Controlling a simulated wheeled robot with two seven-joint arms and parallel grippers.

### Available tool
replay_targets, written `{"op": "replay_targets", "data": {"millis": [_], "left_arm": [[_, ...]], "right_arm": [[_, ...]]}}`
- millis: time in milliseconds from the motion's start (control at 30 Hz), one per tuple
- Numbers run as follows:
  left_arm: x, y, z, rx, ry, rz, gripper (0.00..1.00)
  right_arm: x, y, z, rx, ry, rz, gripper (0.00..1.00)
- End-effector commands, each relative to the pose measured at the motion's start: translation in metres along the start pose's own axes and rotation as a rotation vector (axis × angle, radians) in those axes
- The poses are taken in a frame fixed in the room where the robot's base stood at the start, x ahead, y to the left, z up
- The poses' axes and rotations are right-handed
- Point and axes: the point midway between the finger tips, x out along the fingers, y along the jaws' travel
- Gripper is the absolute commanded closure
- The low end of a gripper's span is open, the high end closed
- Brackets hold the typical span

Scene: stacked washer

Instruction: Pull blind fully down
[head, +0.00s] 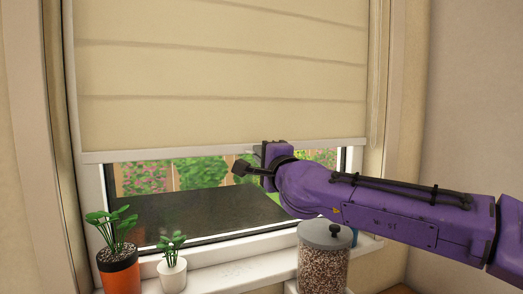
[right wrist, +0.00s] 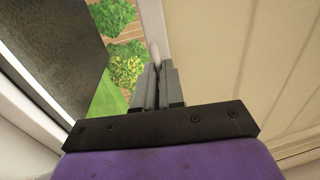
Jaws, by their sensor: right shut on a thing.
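The cream blind (head: 220,75) hangs over most of the window, with its white bottom rail (head: 180,152) above the lower part of the glass. A strip of garden and a dark surface show below the rail. My right gripper (head: 262,152) is at the rail, right of its middle. In the right wrist view its fingers (right wrist: 157,82) are close together by the blind's lower edge, with a small pale part (right wrist: 155,52) at their tips. The fingers hide most of what they hold. The blind also shows in the right wrist view (right wrist: 245,50). My left gripper is not in view.
On the white sill (head: 225,276) stand an orange-and-black plant pot (head: 119,274), a small white plant pot (head: 172,275) and a lidded glass jar (head: 325,266). The jar stands below my right arm. The right wall is bare.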

Motion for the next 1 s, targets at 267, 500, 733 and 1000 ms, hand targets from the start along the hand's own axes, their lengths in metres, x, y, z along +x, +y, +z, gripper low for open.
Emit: {"op": "replay_targets", "data": {"millis": [267, 500, 733, 1000], "left_arm": [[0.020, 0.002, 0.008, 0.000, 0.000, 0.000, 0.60], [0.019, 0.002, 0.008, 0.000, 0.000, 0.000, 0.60], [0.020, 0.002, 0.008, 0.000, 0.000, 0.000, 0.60], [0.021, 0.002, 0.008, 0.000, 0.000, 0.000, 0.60]], "right_arm": [[-0.003, 0.028, -0.002, 0.003, 0.004, 0.003, 1.00], [-0.003, 0.029, -0.002, 0.003, 0.004, 0.005, 1.00], [-0.003, 0.029, -0.002, 0.002, 0.003, 0.005, 0.66], [-0.004, 0.027, -0.001, 0.001, 0.001, 0.002, 0.66]]}}
